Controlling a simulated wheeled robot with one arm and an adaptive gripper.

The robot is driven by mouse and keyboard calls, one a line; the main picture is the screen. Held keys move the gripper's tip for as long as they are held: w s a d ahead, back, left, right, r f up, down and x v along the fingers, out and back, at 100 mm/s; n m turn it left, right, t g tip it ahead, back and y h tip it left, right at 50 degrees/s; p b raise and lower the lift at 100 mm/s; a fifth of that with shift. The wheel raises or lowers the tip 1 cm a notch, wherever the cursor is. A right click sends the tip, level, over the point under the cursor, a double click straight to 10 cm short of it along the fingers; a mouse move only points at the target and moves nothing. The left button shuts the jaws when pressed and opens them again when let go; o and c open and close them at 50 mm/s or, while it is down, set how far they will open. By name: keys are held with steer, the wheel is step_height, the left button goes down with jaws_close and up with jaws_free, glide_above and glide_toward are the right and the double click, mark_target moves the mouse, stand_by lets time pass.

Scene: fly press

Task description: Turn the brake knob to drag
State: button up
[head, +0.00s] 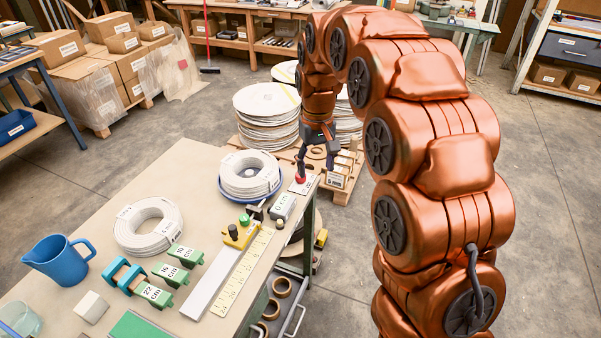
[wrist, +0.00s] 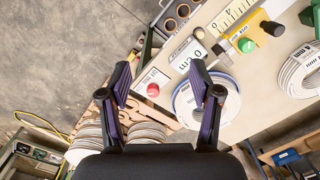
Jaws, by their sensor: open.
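A round red knob (head: 300,178) sits on a plate with a pale label at the table's far right corner; the label is too small to read. It also shows in the wrist view (wrist: 152,90), between my finger lines and nearer the left finger. I cannot tell for sure that it is the brake knob. A green knob (head: 244,220) sits on a yellow block beside the ruler. My gripper (head: 318,155) is open and empty, pointing down above the corner by the red knob. Its spread fingers also show in the wrist view (wrist: 160,72). No contact with the knob can be made out.
A white cable coil (head: 250,184) on a blue-rimmed disc stands close left of the red knob. A grey "0 cm" block (head: 283,207) is in front. Cable stacks (head: 266,112) on a pallet stand beyond the corner. An open drawer (head: 290,310) juts out below.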

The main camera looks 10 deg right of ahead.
steer(key=shift+n+t, duration=0.3)
steer(key=shift+t, duration=0.1)
steer(key=w+f, duration=0.3)
steer(key=w, duration=0.2)
steer(key=w+f, duration=0.3)
steer(key=w, duration=0.3)
steer(key=w+f, duration=0.3)
steer(key=w, duration=0.2)
steer(key=shift+w+d+f+p, duration=0.2)
steer(key=shift+w+f+p, duration=0.1)
steer(key=shift+w+p, duration=0.1)
steer(key=shift+w+f, duration=0.45)
steer(key=shift+f, duration=0.15)
steer(key=shift+f+p, duration=1.15)
steer(key=shift+f, duration=2.65)
steer(key=c, duration=1.1)
steer(key=shift+c, duration=0.2)
